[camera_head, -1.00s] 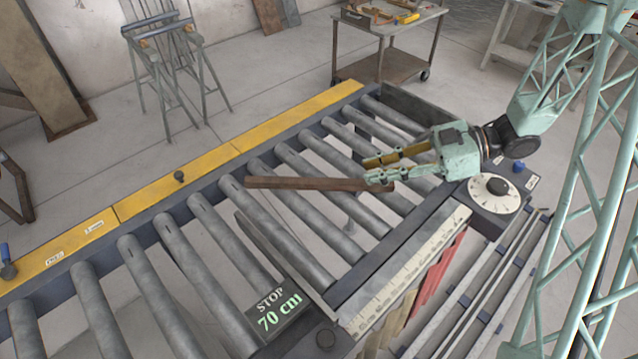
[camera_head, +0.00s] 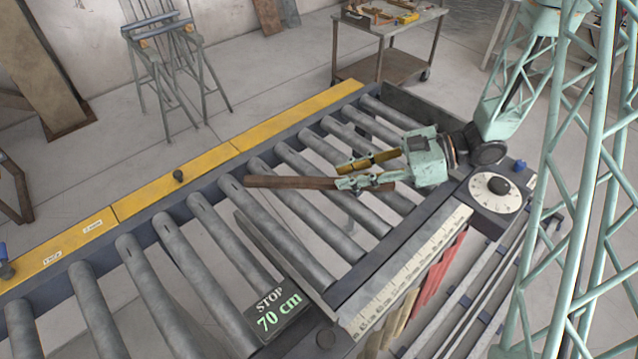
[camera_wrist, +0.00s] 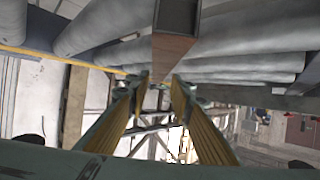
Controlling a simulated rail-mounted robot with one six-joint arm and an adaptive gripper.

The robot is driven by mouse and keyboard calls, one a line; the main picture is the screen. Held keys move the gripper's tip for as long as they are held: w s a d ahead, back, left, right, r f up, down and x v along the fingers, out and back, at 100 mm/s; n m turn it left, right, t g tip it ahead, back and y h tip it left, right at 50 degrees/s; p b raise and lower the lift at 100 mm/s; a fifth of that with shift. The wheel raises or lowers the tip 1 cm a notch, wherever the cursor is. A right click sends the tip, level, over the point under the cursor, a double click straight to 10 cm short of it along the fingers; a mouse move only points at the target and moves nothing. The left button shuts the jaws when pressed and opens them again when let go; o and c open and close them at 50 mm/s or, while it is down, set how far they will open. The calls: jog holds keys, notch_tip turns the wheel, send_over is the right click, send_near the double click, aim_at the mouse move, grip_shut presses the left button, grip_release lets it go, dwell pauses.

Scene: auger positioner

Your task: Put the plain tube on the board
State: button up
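A brown square tube (camera_head: 280,182) lies across the grey rollers in the head view. Its open hollow end and one brown side (camera_wrist: 174,48) show in the wrist view, just above and beyond my fingertips. My gripper (camera_head: 340,173) is open, its fingers spread and pointing left. In the head view one finger overlaps the right part of the tube and the other is on its far side. In the wrist view a gap shows between the fingertips (camera_wrist: 161,82), and no grip on the tube is visible. I cannot tell which surface is the board.
A yellow strip (camera_head: 190,180) borders the rollers at the back. In front are a scale (camera_head: 410,275), a dial (camera_head: 497,187), a STOP 70 cm sign (camera_head: 275,310) and a rack of bars (camera_head: 470,310). A tool cart (camera_head: 385,65) stands behind.

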aim_at(324, 180)
jog(key=shift+a+f, duration=0.25)
jog(key=shift+a, duration=0.25)
jog(key=shift+b+x, duration=0.35)
jog(key=shift+x, duration=2.25)
jog(key=shift+w, duration=0.1)
grip_shut()
